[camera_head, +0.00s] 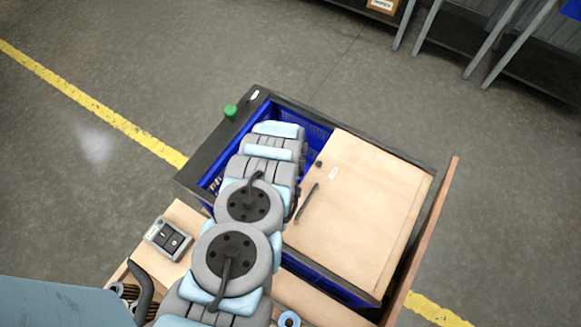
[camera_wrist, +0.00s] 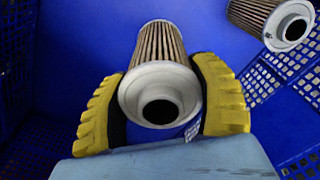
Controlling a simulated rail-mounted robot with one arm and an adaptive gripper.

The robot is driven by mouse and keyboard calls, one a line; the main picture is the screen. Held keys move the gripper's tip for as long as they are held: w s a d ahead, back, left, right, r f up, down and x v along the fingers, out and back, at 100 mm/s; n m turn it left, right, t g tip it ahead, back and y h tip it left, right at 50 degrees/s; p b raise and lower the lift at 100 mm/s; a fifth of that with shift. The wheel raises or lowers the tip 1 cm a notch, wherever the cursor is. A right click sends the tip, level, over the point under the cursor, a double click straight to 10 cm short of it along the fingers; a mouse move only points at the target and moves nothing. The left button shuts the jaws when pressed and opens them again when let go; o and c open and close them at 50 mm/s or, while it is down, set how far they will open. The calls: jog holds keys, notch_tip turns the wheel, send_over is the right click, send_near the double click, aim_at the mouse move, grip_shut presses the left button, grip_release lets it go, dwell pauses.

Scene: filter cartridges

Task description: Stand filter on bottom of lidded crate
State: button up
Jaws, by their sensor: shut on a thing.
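The blue crate (camera_head: 318,281) has a pale wooden lid (camera_head: 375,205) over its right part; its left part is open. My arm reaches down into the open part and hides my gripper in the head view. In the wrist view my gripper (camera_wrist: 162,105) has its yellow fingers shut on a filter (camera_wrist: 158,50), one on each side of its white end cap. The filter has a brown pleated body and a dark round hole in the near cap. Its far end points toward the blue crate floor (camera_wrist: 85,35); I cannot tell whether it touches.
A second filter (camera_wrist: 268,18) is in the crate at the upper right of the wrist view, near the perforated wall (camera_wrist: 285,75). In the head view a switch box (camera_head: 167,239) is left of my arm. A green button (camera_head: 231,111) is at the crate surround's far corner.

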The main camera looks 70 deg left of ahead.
notch_tip(320, 180, down, 5)
jog(key=shift+b, duration=0.75)
jog(key=shift+f, duration=0.15)
jog(key=shift+a+f, duration=0.1)
jog(key=shift+f+b, duration=1)
jog(key=shift+f, duration=0.7)
jog(key=shift+f, duration=0.15)
jog(key=o, duration=1.3)
